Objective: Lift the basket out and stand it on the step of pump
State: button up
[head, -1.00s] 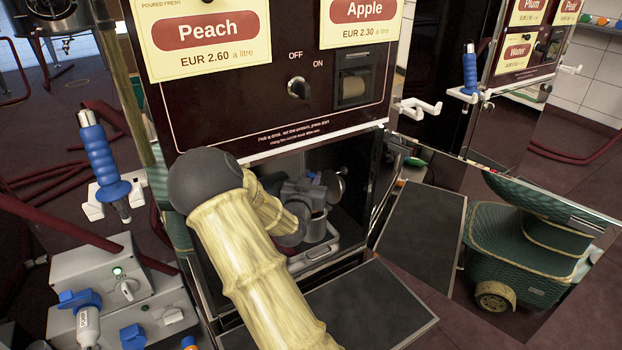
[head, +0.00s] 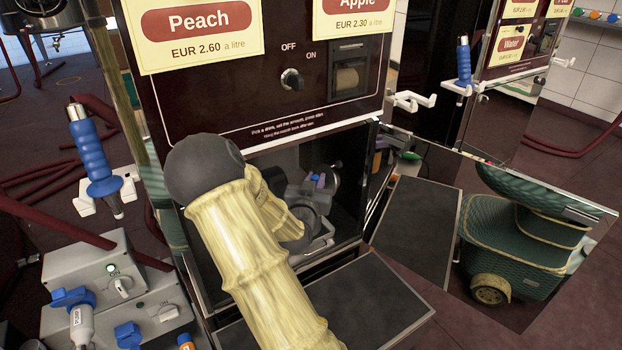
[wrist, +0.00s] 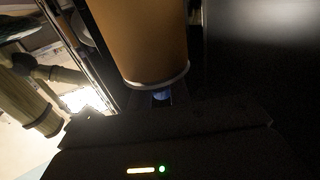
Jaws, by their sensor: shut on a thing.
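My arm reaches into the open lower bay of the Peach and Apple pump in the head view. My gripper (head: 318,190) is inside the bay, with its fingertips mostly hidden. In the wrist view, an orange-brown cylinder with a pale metal rim, which looks like the basket (wrist: 142,45), is right in front of my gripper (wrist: 162,97). A small blue part shows under its rim. My gripper is shut on the basket, though the contact itself is dark. The pump's step (head: 365,300) is a dark, flat, bare panel in front of the bay.
A grey box with a green light (head: 95,270) and blue plugs stands at the left. A blue-handled nozzle (head: 95,155) hangs on the pump's left side.

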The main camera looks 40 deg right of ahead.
jog(key=s+b, duration=0.6)
jog(key=s, duration=0.2)
jog(key=shift+s+a, duration=0.35)
jog(key=shift+s, duration=0.05)
dwell(0.5)
jog(key=b, duration=0.3)
jog(key=shift+s+r, duration=0.2)
jog(key=shift+s, duration=0.1)
jog(key=shift+s+f+b, duration=0.2)
jog(key=shift+s+b, duration=0.75)
jog(key=shift+b, duration=1.45)
